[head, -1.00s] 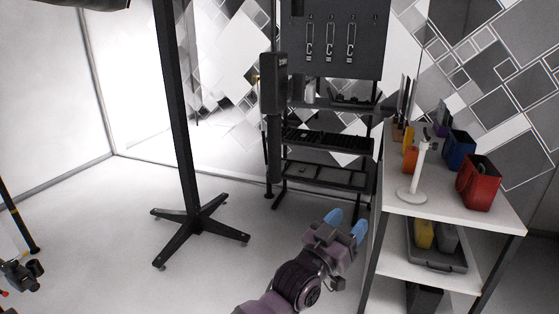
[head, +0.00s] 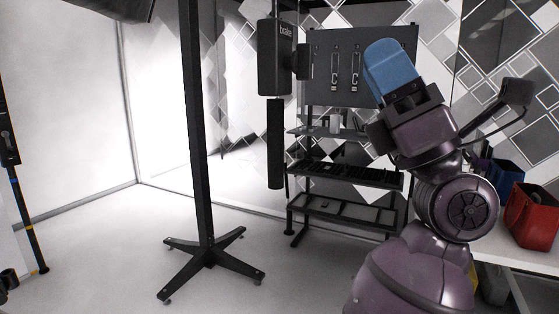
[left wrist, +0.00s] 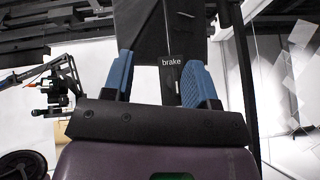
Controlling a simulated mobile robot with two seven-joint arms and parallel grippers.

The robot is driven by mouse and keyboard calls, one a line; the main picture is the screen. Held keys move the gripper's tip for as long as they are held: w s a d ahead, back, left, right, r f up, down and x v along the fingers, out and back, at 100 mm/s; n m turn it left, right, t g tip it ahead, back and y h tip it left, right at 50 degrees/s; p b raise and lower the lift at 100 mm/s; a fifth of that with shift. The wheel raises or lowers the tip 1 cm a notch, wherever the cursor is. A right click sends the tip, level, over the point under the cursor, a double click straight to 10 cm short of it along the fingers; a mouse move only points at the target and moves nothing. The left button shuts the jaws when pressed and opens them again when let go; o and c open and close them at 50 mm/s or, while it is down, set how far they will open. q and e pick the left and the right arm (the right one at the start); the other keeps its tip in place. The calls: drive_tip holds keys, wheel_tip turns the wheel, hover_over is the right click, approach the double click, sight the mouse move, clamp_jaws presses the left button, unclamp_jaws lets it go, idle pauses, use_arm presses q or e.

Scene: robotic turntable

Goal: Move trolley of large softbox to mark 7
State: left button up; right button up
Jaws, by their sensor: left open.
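The trolley (head: 208,250) is a dark four-legged base with small wheels on the pale floor, and its tall black post stands upright. A dark edge at the top left (head: 118,8) may be the softbox; most of it is cut off. A black box labelled "brake" (head: 276,58) hangs right of the post, with a black bar below it. My left gripper (head: 392,68) is raised to the right of the box. In the left wrist view, its blue fingers (left wrist: 160,78) are open, with the "brake" label (left wrist: 171,62) seen between them. No mark 7 shows.
A dark shelf rack (head: 345,178) stands behind, against the patterned wall. A white table (head: 530,256) with a red bin (head: 532,215) is at the right, partly behind my arm. A black-and-yellow pole (head: 27,215) stands at the left. The floor around the trolley looks clear.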

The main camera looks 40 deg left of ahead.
use_arm(q)
drive_tip(key=a+f+n+h+b, duration=0.1)
drive_tip(key=a+f+n+h, duration=0.25)
drive_tip(key=f+h, duration=0.2)
drive_tip(key=t+h, duration=0.2)
drive_tip(key=h, duration=0.4)
approach(283, 147)
drive_tip(key=a, duration=1.3)
drive_tip(key=shift+s+f+b, duration=0.1)
drive_tip(key=shift+s+b, duration=0.2)
drive_tip(key=shift+b, duration=0.1)
clamp_jaws()
